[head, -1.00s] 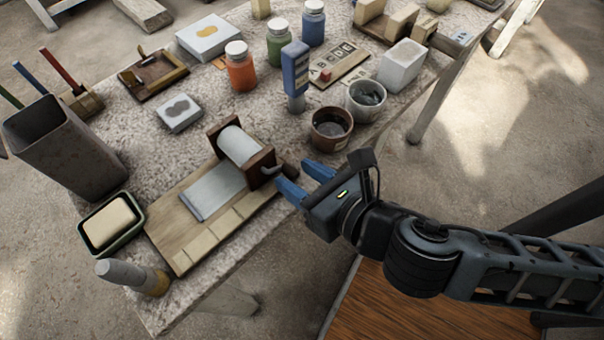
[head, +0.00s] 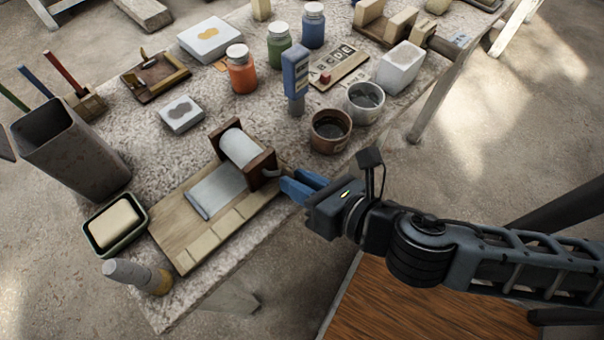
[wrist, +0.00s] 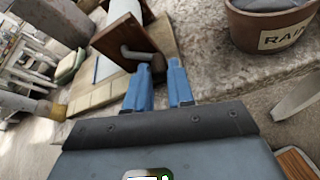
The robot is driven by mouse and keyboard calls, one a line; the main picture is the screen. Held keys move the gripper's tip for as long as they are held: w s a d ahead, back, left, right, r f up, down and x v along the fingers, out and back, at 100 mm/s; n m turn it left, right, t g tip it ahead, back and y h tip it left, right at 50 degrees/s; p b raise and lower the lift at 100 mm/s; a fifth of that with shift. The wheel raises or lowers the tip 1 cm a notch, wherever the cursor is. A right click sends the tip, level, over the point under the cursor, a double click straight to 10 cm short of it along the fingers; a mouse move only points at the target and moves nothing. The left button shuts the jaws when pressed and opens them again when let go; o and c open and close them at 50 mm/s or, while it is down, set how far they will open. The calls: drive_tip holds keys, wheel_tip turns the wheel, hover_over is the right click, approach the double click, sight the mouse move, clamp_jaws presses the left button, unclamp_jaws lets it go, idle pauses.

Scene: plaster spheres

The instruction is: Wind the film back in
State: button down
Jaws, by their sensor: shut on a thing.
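A grey-white film roll (head: 239,147) sits between dark brown wooden end pieces on a pale wooden board (head: 172,226). A grey sheet of film (head: 217,190) extends from the roll and lies flat over the board. A crank arm (head: 271,173) sticks out from the near right end piece. It also shows in the wrist view (wrist: 136,54), with a brown handle (wrist: 158,63) at its end. My gripper (head: 298,185) has its blue fingers closed about this handle, one on each side. The fingers hide most of the handle in the head view.
A brown pot (head: 331,131) and a grey pot (head: 366,102) stand behind my gripper near the table edge. A blue post (head: 295,72) and bottles stand farther back. A green soap dish (head: 114,226) and a brush (head: 137,275) lie left of the board.

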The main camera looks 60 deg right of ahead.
drive_tip(key=shift+a, duration=0.1)
drive_tip(key=c, duration=1)
unclamp_jaws()
drive_tip(key=b+v, duration=0.1)
drive_tip(key=v, duration=0.6)
drive_tip(key=shift+s, duration=0.35)
drive_tip(key=shift+r, duration=0.1)
